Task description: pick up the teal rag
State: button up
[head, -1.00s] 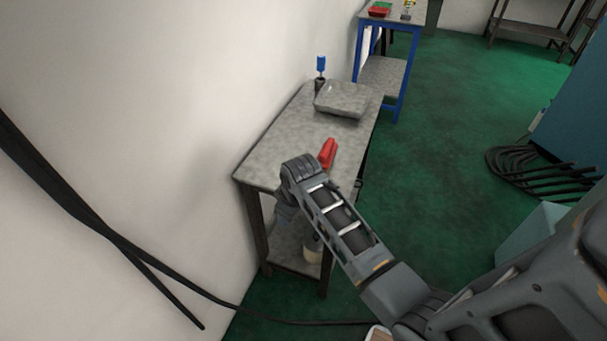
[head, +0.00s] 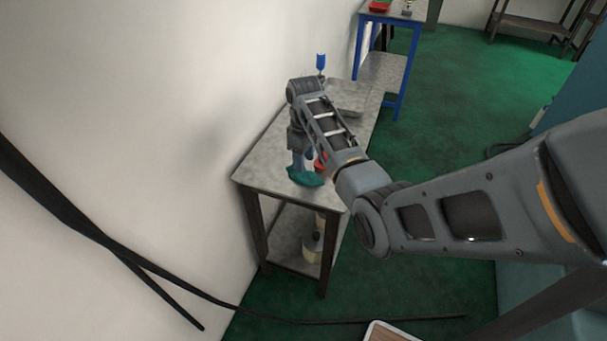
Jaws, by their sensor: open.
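The teal rag (head: 305,178) lies crumpled near the front of the grey-topped table (head: 262,165), in the head view. My gripper (head: 303,168) points down over the rag, its bluish fingers open, with the tips at the rag's upper edge. I cannot tell whether the fingertips touch the rag or straddle part of it. My forearm and wrist hide the table to the right of the gripper.
A red object (head: 320,163) sits close beside the gripper, mostly hidden by my arm. A grey tray (head: 357,97) and a blue-handled item (head: 320,63) stand farther back. A white wall (head: 180,110) borders the table's left side. A blue-framed table (head: 397,75) stands beyond.

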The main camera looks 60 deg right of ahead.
aim_at(308, 178)
jog(key=shift+w+f, duration=0.1)
jog(key=shift+f, duration=1.85)
jog(key=shift+c, duration=0.4)
grip_shut()
